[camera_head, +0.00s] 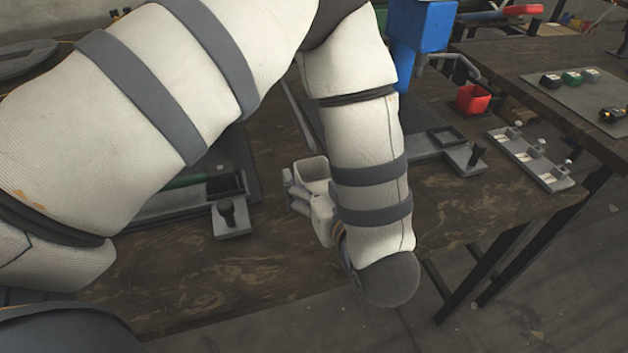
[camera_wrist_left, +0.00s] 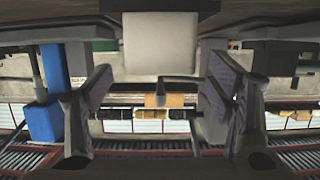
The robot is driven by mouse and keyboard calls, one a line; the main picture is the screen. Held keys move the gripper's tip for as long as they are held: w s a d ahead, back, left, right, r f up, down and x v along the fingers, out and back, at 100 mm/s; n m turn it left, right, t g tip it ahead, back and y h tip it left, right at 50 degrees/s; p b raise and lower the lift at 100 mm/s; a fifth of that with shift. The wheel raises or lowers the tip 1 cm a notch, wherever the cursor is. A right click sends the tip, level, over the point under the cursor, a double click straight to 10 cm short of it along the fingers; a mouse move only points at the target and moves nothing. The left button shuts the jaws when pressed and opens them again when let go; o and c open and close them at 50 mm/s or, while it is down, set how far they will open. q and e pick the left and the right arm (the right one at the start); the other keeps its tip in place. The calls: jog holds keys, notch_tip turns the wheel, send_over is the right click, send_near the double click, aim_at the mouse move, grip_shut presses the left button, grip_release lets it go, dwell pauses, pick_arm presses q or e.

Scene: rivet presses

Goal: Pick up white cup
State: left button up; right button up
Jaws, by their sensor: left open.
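The white cup (camera_head: 312,168) stands upright on the brown table in the head view, its open top visible and its lower part hidden behind my left gripper (camera_head: 300,192). My left gripper is low beside the cup, on its near side. In the left wrist view, the white cup (camera_wrist_left: 160,45) shows at the top centre, between the lines of the two spread fingers of my left gripper (camera_wrist_left: 158,72). The fingers are apart and I see no clear contact with the cup. My right gripper is not in view.
A grey fixture (camera_head: 530,158) lies on the right part of the table. A metal block with a black knob (camera_head: 230,216) sits left of the cup. The table front is clear.

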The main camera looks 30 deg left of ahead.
aim_at(310, 163)
pick_arm(q)
jog(key=x, duration=0.3)
jog(key=shift+w+a, duration=0.15)
jog(key=shift+a, duration=0.05)
jog(key=c, duration=1.1)
